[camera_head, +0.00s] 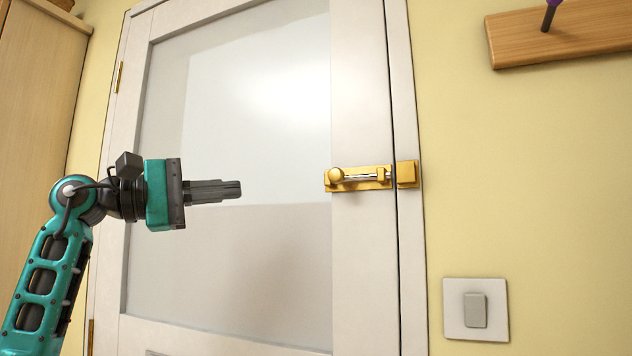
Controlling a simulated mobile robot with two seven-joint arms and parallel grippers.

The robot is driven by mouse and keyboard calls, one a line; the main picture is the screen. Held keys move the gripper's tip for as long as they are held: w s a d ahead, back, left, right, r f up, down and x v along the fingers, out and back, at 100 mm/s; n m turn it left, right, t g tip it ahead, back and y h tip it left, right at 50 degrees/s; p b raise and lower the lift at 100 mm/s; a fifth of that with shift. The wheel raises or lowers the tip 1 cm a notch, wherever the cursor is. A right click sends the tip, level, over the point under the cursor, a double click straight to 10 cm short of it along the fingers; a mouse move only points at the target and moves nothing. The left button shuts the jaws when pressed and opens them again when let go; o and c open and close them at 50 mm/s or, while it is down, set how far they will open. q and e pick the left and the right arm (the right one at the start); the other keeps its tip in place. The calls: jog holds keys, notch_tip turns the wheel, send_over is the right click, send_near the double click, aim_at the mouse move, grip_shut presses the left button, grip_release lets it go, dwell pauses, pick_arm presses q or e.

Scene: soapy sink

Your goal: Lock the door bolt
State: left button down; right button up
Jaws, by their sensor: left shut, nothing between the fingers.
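A brass door bolt (358,178) is mounted on the right stile of a white door (360,260) with a frosted glass panel. Its round knob (336,174) sits at the left end of the plate, and a silver rod shows to the right of it. A brass catch (407,174) is fixed on the door frame, across the gap from the bolt plate. My left gripper (240,189) is shut and empty, in front of the glass, pointing right. Its fingertips are left of the knob and apart from it. My right gripper is not in view.
A light switch (475,310) is on the yellow wall at lower right. A wooden board (560,35) with a purple and dark item is at upper right. A wooden cabinet (35,110) stands at far left. The space between my left gripper and the bolt is clear.

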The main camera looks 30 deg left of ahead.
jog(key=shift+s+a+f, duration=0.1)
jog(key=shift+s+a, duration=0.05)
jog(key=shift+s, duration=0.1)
pick_arm(q)
jog(key=p, duration=0.2)
send_near(331, 177)
jog(key=w+d, duration=0.2)
jog(key=w, duration=0.4)
jog(key=shift+s+d+r, duration=0.15)
jog(key=shift+d+r, duration=0.35)
jog(key=shift+d, duration=0.05)
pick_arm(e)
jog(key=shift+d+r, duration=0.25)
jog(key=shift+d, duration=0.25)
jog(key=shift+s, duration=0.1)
